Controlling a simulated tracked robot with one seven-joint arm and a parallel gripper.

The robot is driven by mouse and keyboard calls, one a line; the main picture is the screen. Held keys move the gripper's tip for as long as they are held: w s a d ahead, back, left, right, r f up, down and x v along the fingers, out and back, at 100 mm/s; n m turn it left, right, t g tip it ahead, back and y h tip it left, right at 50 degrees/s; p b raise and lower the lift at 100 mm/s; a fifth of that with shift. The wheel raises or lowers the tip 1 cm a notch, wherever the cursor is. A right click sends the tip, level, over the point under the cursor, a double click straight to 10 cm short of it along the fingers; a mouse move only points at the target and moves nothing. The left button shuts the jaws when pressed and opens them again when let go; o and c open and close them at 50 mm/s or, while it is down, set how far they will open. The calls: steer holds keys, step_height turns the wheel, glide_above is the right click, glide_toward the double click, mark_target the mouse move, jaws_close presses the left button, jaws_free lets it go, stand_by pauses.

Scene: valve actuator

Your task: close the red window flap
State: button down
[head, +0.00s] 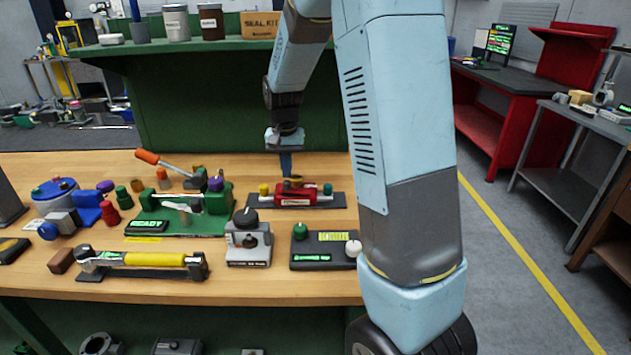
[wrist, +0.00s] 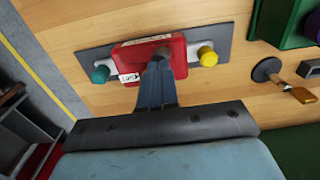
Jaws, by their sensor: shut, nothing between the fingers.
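A red unit (head: 297,196) with a white label sits on a dark plate (head: 330,200) at the back middle of the bench; it is the only red piece near my gripper that could carry the window flap. I cannot tell how far any flap on it stands open. My gripper (head: 286,172) points down just above and behind the red unit, its fingers shut and empty. In the wrist view, the shut fingertips (wrist: 161,56) overlap the red unit (wrist: 133,60). Whether they touch it is unclear. The fingers hide part of its middle.
A yellow knob (wrist: 208,56) and a teal knob (wrist: 101,74) flank the red unit. A green unit (head: 213,205) with an orange-handled lever (head: 150,157) stands to the left.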

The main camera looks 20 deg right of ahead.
mark_target(287, 181)
steer(key=shift+f, duration=1.3)
steer(key=shift+r, duration=0.1)
stand_by(0.5)
steer(key=shift+r, duration=3.4)
steer(key=shift+s+r, duration=0.3)
steer(key=shift+r, duration=0.05)
steer(key=s+r+n+t, duration=0.1)
steer(key=s+r+t, duration=0.1)
steer(key=s, duration=0.7)
steer(key=s+r+n+t, duration=0.1)
steer(key=s+r, duration=0.4)
steer(key=s, duration=0.5)
steer(key=s+r+n+t, duration=0.2)
steer(key=s+r, duration=0.2)
steer(key=s, duration=0.5)
steer(key=shift+s+n+t, duration=0.2)
steer(key=shift+n+t, duration=0.1)
